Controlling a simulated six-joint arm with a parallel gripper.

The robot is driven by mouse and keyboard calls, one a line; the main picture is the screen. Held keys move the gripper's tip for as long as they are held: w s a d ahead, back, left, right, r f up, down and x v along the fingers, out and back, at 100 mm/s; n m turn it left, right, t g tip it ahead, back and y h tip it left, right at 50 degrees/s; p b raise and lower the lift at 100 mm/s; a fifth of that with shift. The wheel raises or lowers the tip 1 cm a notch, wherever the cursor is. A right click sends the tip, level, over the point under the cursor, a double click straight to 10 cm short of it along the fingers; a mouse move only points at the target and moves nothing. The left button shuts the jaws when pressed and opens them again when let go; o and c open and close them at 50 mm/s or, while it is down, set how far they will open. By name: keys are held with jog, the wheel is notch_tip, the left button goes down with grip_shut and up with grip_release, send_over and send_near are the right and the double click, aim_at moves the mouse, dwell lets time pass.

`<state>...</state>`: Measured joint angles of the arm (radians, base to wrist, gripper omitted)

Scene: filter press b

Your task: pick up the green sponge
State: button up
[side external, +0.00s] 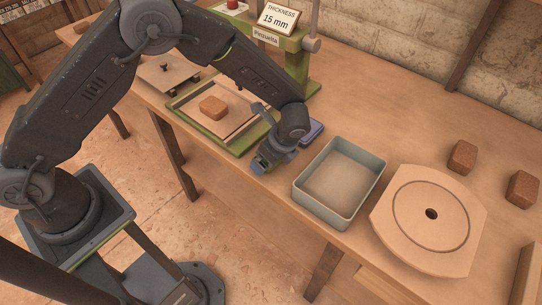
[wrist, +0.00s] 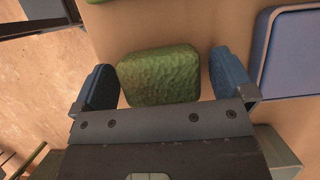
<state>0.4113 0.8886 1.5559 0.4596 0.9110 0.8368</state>
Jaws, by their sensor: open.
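The green sponge (wrist: 159,75) is a rounded block with a bumpy surface, lying on the wooden table in the wrist view. My gripper (wrist: 164,84) is open, with one blue-padded finger on each side of the sponge. There are gaps between the pads and the sponge, the right one a little wider. In the side external view my gripper (side external: 262,166) is low over the table's front edge, and the sponge is mostly or wholly hidden by it there.
A blue box-like object (side external: 311,131) lies close to my gripper's right. A grey-green open tray (side external: 358,205) stands further right, then a round-marked board (side external: 405,231). A green press (side external: 250,133) holding a brown block (side external: 213,107) stands left. Two brown blocks (side external: 462,156) lie at right.

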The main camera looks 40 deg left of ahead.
jog(key=c, duration=0.9)
jog(key=shift+r, duration=0.55)
jog(key=r, duration=0.2)
jog(key=a+r, duration=0.1)
jog(key=shift+a+r, duration=0.15)
jog(key=shift+r, duration=0.25)
jog(key=a+r, duration=0.2)
jog(key=a, duration=0.1)
jog(key=s+a+r, duration=0.1)
jog(key=a+r, duration=0.1)
jog(key=a, duration=0.2)
jog(key=s+a+r, duration=0.1)
jog(key=a+r, duration=0.1)
jog(key=a, duration=0.1)
jog(key=shift+a, duration=0.15)
